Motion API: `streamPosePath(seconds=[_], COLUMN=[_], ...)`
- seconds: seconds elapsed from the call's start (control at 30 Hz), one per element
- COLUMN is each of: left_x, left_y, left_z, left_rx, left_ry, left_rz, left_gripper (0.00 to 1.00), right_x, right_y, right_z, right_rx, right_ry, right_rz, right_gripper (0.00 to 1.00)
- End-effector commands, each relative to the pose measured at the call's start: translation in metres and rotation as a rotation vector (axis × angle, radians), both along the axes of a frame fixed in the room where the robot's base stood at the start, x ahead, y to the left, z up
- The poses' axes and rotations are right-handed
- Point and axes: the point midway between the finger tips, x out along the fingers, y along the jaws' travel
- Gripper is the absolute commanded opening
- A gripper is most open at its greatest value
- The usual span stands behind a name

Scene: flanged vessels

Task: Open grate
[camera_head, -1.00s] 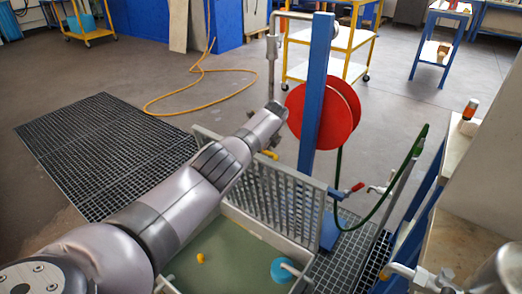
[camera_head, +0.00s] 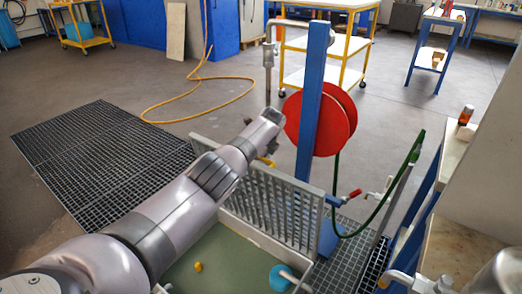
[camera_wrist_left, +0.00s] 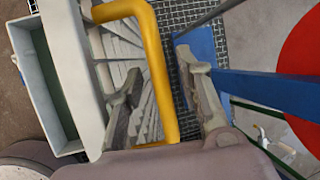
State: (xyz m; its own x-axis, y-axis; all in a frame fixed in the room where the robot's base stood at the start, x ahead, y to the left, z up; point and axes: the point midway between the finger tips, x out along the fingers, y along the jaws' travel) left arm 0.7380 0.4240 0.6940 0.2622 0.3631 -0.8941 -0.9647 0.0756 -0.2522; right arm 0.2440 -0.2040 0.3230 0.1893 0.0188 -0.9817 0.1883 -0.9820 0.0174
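The grate (camera_head: 265,205) is a light grey slatted panel standing upright over a greenish basin (camera_head: 225,262). A yellow handle (camera_head: 266,161) sits at its top edge, partly hidden by my left arm in the head view. My left gripper (camera_head: 268,140) is above the handle, its fingers mostly hidden there. In the left wrist view the two fingers (camera_wrist_left: 158,68) are spread apart. The bar of the yellow handle (camera_wrist_left: 157,85) runs between them, with no clear contact on both sides. The grate's slats (camera_wrist_left: 120,50) show behind the left finger. My right gripper is not in view.
A blue post (camera_head: 312,110) with a red hose reel (camera_head: 335,122) stands close behind the grate. A green hose (camera_head: 380,205) hangs at the right. A dark floor grating (camera_head: 100,150) lies at the left. Open floor is behind, with a yellow hose (camera_head: 195,112).

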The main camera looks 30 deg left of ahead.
Motion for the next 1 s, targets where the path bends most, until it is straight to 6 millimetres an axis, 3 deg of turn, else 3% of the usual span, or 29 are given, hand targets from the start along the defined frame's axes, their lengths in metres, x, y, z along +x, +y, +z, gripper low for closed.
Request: streamPosePath(seconds=[0.27, 0.7, 1.0], left_x=[-0.007, -0.027, -0.031], left_y=[-0.009, -0.038, -0.042], left_z=[0.023, 0.093, 0.105], left_rx=[0.001, 0.0, 0.0], left_ry=[-0.004, -0.004, -0.001], left_rz=[-0.001, -0.001, 0.001], left_gripper=[0.33, 0.33, 0.33], right_x=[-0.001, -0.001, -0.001], right_y=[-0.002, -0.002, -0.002], right_z=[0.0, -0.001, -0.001], right_rx=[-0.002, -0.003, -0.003], right_ry=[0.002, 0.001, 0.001], right_rz=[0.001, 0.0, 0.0], right_gripper=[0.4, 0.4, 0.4])
